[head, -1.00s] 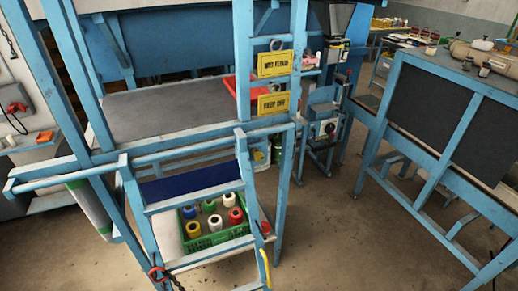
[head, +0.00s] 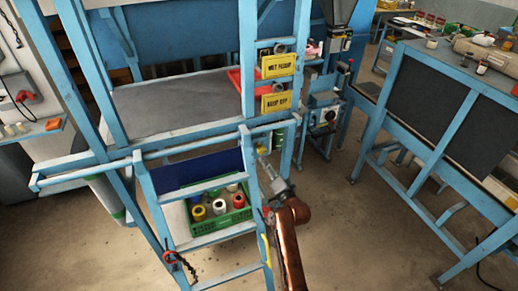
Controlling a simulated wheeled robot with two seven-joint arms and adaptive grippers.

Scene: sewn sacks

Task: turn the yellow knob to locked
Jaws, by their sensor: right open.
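My right gripper (head: 268,168) reaches up from the bottom, at the right post of the blue ladder frame. It is open, and I see nothing held in it. A narrow yellow curved piece (head: 265,250) hangs low on the same post, below the gripper and beside my arm. I cannot tell whether it is the yellow knob; no clear knob shape or lock mark is readable. A grey control box (head: 323,117) with a small dial stands further back. My left gripper is out of view.
The blue ladder frame (head: 205,190) stands in front of a green crate (head: 215,229) of coloured spools. Yellow signs (head: 278,65) hang on an upright above the gripper. A blue-framed bench (head: 420,100) is at right. The floor (head: 350,225) between is clear.

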